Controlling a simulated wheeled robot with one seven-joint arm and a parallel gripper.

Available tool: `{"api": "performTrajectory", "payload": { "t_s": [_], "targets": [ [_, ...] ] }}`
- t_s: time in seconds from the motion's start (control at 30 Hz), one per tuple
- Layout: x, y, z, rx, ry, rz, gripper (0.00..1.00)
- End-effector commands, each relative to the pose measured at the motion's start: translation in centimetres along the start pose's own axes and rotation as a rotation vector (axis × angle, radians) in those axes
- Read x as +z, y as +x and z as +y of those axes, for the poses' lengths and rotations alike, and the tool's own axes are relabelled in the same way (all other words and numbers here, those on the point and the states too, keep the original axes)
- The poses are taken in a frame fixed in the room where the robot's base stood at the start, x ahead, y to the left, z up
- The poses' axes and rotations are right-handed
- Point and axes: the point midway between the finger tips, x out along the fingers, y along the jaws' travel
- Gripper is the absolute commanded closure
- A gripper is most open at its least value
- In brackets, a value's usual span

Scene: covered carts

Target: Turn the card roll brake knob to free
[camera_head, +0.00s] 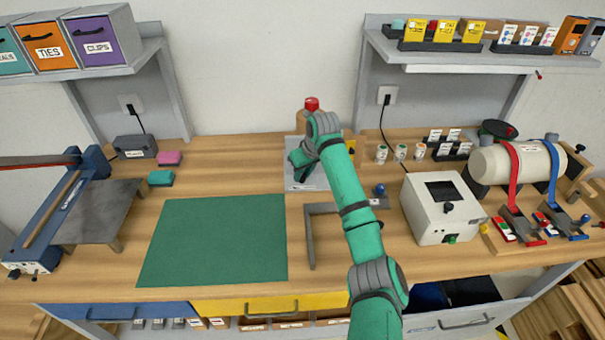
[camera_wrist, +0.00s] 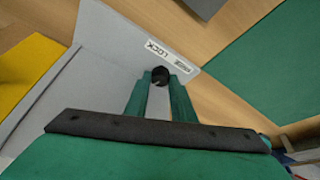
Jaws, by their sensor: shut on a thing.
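The small black brake knob (camera_wrist: 160,75) sits between the tips of my green gripper (camera_wrist: 160,88) in the wrist view. The fingers are shut on its sides. Beside it is a white label (camera_wrist: 166,57) on the grey metal housing (camera_wrist: 115,45); "LOCK" is readable, and smaller text next to it is unclear. I cannot tell where the knob points. In the head view, my gripper (camera_head: 299,160) is over the grey base plate (camera_head: 305,185) at the back middle of the bench. My arm hides the knob and much of the housing there.
A green mat (camera_head: 215,240) lies front left of the base plate. A dark grey angled bar (camera_head: 311,235) lies in front. A white box with a screen (camera_head: 440,208) stands to the right. A red-topped item (camera_head: 311,104) rises behind my wrist.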

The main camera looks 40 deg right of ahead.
Motion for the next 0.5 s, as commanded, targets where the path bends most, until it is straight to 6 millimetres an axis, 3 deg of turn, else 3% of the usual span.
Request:
{"api": "performTrajectory", "payload": {
  "t_s": [0.5],
  "targets": [
    [0.15, 0.04, 0.04, -0.044, -0.099, -0.005, 1.0]
  ]
}}
